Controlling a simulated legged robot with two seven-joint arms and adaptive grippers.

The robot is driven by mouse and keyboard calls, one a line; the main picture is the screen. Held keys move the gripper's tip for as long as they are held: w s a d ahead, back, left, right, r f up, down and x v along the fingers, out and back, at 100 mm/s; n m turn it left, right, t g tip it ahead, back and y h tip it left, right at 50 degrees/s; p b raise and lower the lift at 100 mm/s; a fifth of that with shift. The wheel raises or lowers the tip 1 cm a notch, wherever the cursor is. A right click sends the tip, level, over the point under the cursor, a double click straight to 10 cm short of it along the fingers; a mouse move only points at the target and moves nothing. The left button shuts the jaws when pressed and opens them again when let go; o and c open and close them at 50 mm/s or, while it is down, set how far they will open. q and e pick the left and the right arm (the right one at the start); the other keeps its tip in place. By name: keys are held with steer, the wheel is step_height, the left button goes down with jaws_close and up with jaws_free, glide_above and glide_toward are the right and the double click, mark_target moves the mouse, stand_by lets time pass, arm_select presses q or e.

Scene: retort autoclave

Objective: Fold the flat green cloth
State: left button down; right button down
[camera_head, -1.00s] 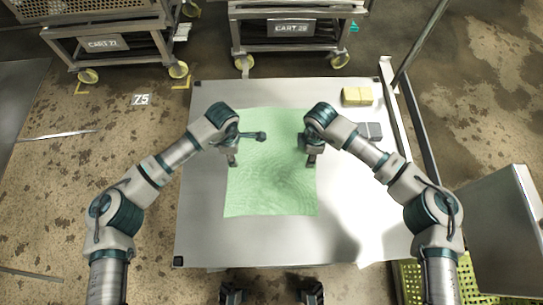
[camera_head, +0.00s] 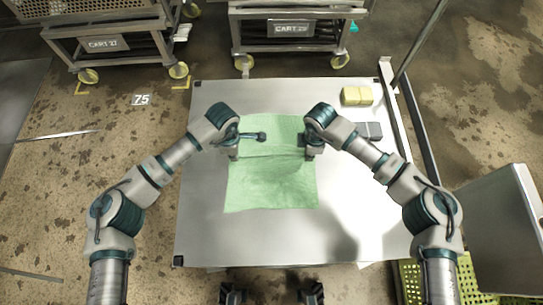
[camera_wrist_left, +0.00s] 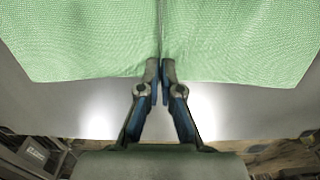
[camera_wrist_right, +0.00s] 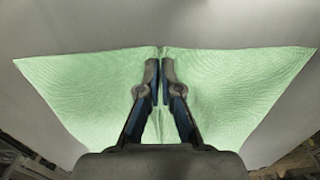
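The green cloth (camera_head: 270,185) lies on the metal table in the head view, with a raised crease running across it between my two grippers. My left gripper (camera_head: 234,155) is at the cloth's left edge, and my right gripper (camera_head: 311,154) is at its right edge. In the left wrist view the fingers (camera_wrist_left: 160,75) are closed with cloth (camera_wrist_left: 80,45) pinched at the tips. In the right wrist view the fingers (camera_wrist_right: 160,75) are also closed, and the cloth (camera_wrist_right: 225,85) draws into a pleat between them. The arms hide parts of the cloth's side edges.
The table (camera_head: 205,230) is bare left of and in front of the cloth. Yellow blocks (camera_head: 357,95) and a grey block (camera_head: 369,131) sit at its back right. A rail (camera_head: 420,140) borders the right side. A yellow-green crate (camera_head: 412,285) stands at front right. Carts (camera_head: 290,30) stand behind.

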arm_select(q)
steer(key=shift+s+a+f, duration=0.1)
steer(key=shift+f, duration=0.25)
arm_select(e)
steer(key=shift+s+f, duration=0.1)
steer(key=shift+f, duration=0.2)
